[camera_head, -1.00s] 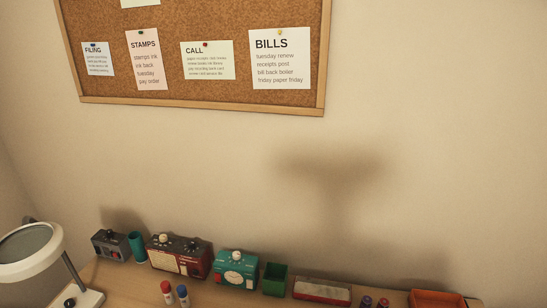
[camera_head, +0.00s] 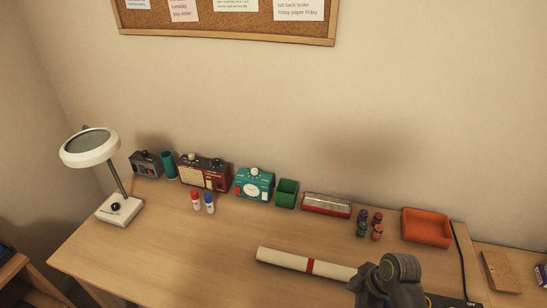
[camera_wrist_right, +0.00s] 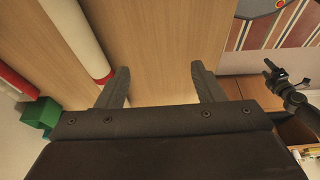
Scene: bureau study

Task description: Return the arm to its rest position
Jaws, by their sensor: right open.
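My right arm (camera_head: 392,280) shows at the bottom of the head view, over the front right part of the desk. In the right wrist view my right gripper (camera_wrist_right: 158,82) has its two fingers spread, with only bare wood between them. A white roll with a red band (camera_head: 285,259) lies on the desk just left of my arm. The roll also shows in the right wrist view (camera_wrist_right: 72,30), beside the left finger and not between the fingers.
A magnifier lamp (camera_head: 91,148) stands at the desk's left. Along the back are a red radio (camera_head: 217,178), a teal device (camera_head: 246,187), a green cup (camera_head: 287,199), a red-and-white box (camera_head: 325,208) and an orange tray (camera_head: 428,231). The desk's front left is clear.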

